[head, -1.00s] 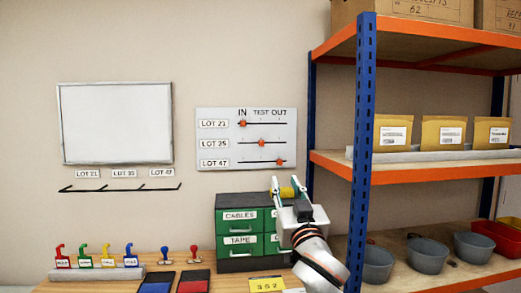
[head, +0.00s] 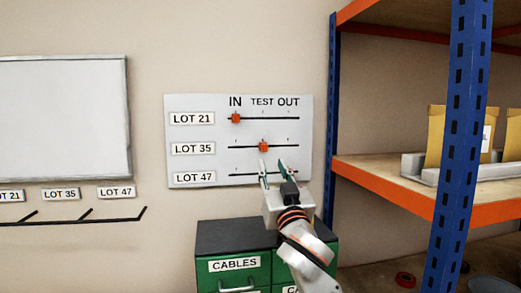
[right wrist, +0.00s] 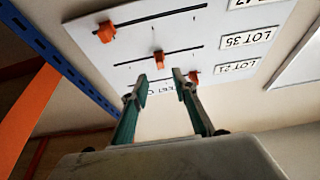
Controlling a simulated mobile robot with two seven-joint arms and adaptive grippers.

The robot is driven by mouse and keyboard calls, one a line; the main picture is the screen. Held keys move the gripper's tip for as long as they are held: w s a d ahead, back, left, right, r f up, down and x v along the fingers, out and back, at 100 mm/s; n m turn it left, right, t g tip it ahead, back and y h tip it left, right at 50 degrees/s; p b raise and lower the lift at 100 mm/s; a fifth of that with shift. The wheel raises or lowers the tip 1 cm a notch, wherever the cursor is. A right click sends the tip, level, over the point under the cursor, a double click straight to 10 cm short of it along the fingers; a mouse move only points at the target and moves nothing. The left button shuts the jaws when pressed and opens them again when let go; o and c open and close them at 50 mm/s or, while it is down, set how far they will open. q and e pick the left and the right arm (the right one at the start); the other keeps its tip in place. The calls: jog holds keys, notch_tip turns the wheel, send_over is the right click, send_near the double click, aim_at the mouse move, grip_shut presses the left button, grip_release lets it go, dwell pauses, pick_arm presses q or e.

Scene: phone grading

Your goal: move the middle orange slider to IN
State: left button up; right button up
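A white board (head: 185,104) on the wall carries three orange sliders on horizontal tracks, with IN, TEST and OUT along its top. The middle slider (head: 263,147), in the LOT 35 row, stands under TEST. The top slider (head: 235,118), in the LOT 21 row, stands under IN. My right gripper (head: 272,163) is open and empty, its fingertips just below the middle slider in the head view and covering the bottom slider. In the right wrist view, upside down, the middle slider (right wrist: 158,60) shows just beyond the gap between the fingertips; the bottom slider (right wrist: 106,31) is at upper left.
A green drawer cabinet (head: 232,265) with a dark top stands below the board. A blue shelf post (head: 460,150) and orange-edged shelves (head: 410,195) stand at the right. A whiteboard (head: 65,115) and a hook rail (head: 80,220) are on the wall at the left.

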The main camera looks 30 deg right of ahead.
aim_at(265, 149)
jog(key=shift+x, duration=4.15)
grip_shut()
